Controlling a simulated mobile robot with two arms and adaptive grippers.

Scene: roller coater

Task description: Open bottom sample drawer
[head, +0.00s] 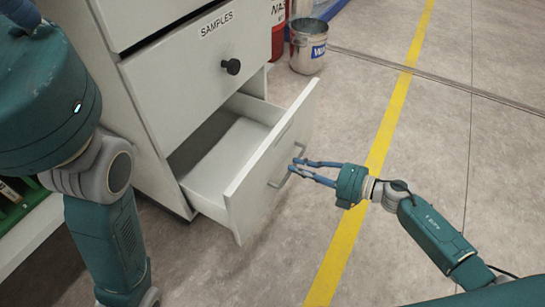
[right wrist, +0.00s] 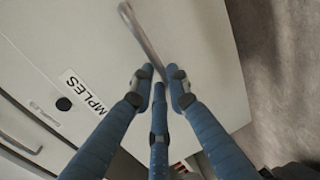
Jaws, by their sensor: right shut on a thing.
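The bottom drawer (head: 262,180) of the white cabinet is pulled well out, and its inside looks empty. Its metal bar handle (head: 278,180) is on the front panel. My right gripper (head: 297,169) is shut on this handle, with the arm reaching in from the right. In the right wrist view the blue fingers (right wrist: 162,82) close around the lower end of the handle (right wrist: 140,38), in front of the white drawer front (right wrist: 190,60). My left arm shows at the left of the head view, but its gripper is not in view.
The drawer above, with a SAMPLES label (head: 216,24) and a black knob (head: 231,67), is shut. A metal bucket (head: 308,48) and a red container (head: 278,42) stand behind the cabinet. The floor right of the drawer is clear, crossed by a yellow line (head: 383,135).

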